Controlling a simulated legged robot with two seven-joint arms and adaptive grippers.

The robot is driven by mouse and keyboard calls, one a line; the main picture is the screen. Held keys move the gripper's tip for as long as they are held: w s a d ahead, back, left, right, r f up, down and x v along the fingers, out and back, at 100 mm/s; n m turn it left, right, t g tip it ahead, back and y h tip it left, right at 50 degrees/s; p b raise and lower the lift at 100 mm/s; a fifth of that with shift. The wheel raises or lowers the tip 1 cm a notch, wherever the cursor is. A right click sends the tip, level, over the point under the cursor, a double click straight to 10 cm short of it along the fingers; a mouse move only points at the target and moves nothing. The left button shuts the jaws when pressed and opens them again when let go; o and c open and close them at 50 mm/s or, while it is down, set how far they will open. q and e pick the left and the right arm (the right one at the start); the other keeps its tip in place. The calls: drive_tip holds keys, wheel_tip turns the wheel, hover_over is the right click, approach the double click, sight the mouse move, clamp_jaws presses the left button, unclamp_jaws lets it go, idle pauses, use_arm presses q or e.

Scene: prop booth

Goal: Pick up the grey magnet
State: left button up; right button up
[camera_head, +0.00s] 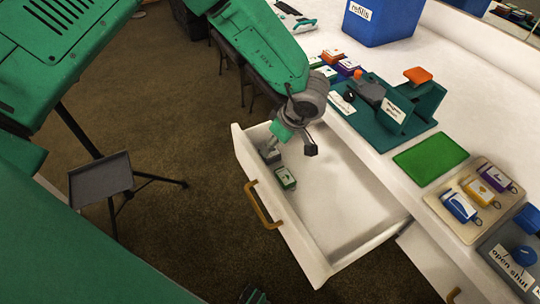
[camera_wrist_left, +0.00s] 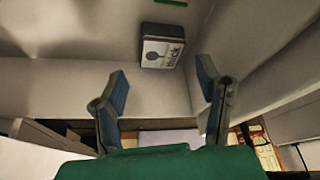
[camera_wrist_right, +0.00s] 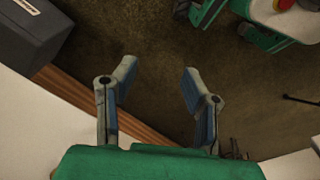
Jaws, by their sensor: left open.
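The grey magnet (camera_wrist_left: 162,46), a dark grey block with a white printed label, lies on the drawer floor in the left wrist view, ahead of and between the open fingers. In the head view a grey block (camera_head: 271,156) that looks like it sits in the drawer's left corner, partly hidden by my gripper. My left gripper (camera_head: 291,148) is inside the drawer, above the block and apart from it. It is open and empty in its wrist view (camera_wrist_left: 162,72). My right gripper (camera_wrist_right: 157,75) is open and empty, over the brown floor in its wrist view.
The white drawer (camera_head: 355,245) is pulled out, with upright walls close around my left gripper. A green labelled block (camera_head: 285,178) lies near the grey one. The counter holds a green mat (camera_head: 431,158), a tray of tagged blocks (camera_head: 440,205) and a blue bin (camera_head: 380,22). The drawer's right part is clear.

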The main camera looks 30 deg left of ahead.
sight(270, 155)
use_arm(q)
drive_tip(key=b+x, duration=0.1)
drive_tip(key=x, duration=0.4)
drive_tip(key=shift+d, duration=0.15)
drive_tip(key=c, duration=1)
drive_tip(key=shift+r, duration=0.15)
drive_tip(key=shift+c, duration=0.2)
